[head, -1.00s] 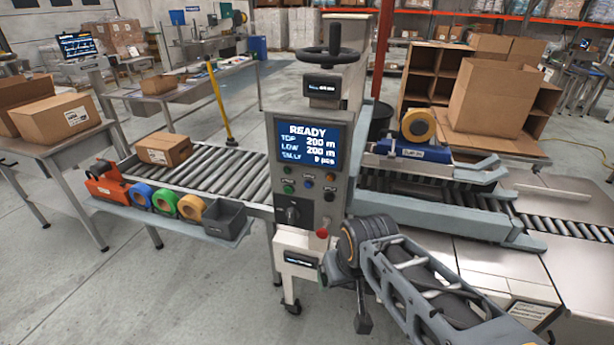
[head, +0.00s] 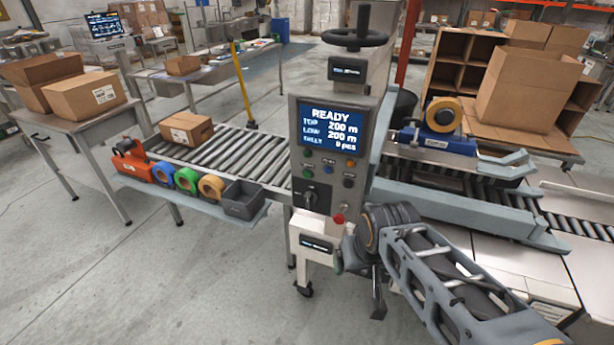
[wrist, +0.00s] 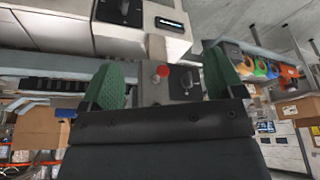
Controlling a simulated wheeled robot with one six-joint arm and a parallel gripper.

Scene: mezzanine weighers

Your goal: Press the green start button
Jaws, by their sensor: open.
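The green start button (head: 308,172) sits at the lower left of the button group under the screen on the grey control panel (head: 297,142), and nothing covers it in the head view. The screen (head: 330,130) reads READY. My gripper (head: 358,280) is low in front of the machine, below and right of the green button and apart from it. In the wrist view my gripper (wrist: 168,78) has its two green-padded fingers spread with nothing held. The green button does not show in the wrist view.
A red mushroom button (head: 338,219) and a black rotary knob (head: 310,198) sit below the panel buttons. A roller conveyor (head: 230,155) with a carton (head: 186,128) runs left. A grey bin (head: 243,199) and tape rolls lie on the side shelf. Floor at front left is clear.

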